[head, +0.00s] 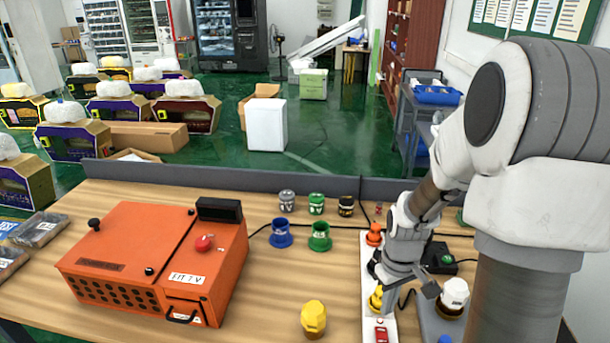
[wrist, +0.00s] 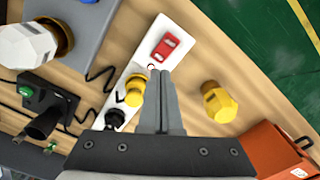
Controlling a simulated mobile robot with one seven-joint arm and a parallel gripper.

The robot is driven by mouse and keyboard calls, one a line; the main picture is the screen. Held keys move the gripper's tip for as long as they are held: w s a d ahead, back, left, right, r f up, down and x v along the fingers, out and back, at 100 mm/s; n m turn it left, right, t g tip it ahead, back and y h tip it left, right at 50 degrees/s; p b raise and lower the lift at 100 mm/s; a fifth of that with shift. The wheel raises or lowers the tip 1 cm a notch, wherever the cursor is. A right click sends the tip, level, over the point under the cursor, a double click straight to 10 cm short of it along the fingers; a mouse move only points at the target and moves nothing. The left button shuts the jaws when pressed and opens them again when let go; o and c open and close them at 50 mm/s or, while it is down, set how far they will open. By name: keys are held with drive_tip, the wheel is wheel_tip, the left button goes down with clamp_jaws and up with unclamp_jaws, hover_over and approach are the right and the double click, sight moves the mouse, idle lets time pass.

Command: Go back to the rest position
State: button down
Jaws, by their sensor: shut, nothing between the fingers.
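My gripper (wrist: 161,88) is shut and empty in the wrist view, its fingers together above the table beside a white strip (wrist: 142,68). In the head view my wrist is over the strip's middle, and the fingertips are hard to make out. The strip carries a red switch (wrist: 166,44), a yellow round part (wrist: 135,88) and a black plug (wrist: 115,118). A yellow bottle-like piece (wrist: 218,103) stands on the table to the right of the fingers; it also shows in the head view (head: 313,318).
An orange box (head: 150,255) stands at left on the table. Blue (head: 281,236) and green (head: 320,238) cups stand near the back. A white-capped piece (head: 454,294) and a black box with a green button (head: 443,259) are right of my wrist. Table between orange box and strip is mostly clear.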

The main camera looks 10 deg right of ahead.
drive_tip(key=s+a+r+m+t, duration=0.1)
drive_tip(key=s+a+r, duration=0.4)
drive_tip(key=r, duration=0.6)
drive_tip(key=s+a+r+m+t, duration=0.2)
drive_tip(key=s+a+r+t, duration=0.2)
drive_tip(key=s+r, duration=0.3)
drive_tip(key=shift+s+a+r+t, duration=0.3)
drive_tip(key=shift+a+r, duration=0.4)
drive_tip(key=shift+r, duration=1.6)
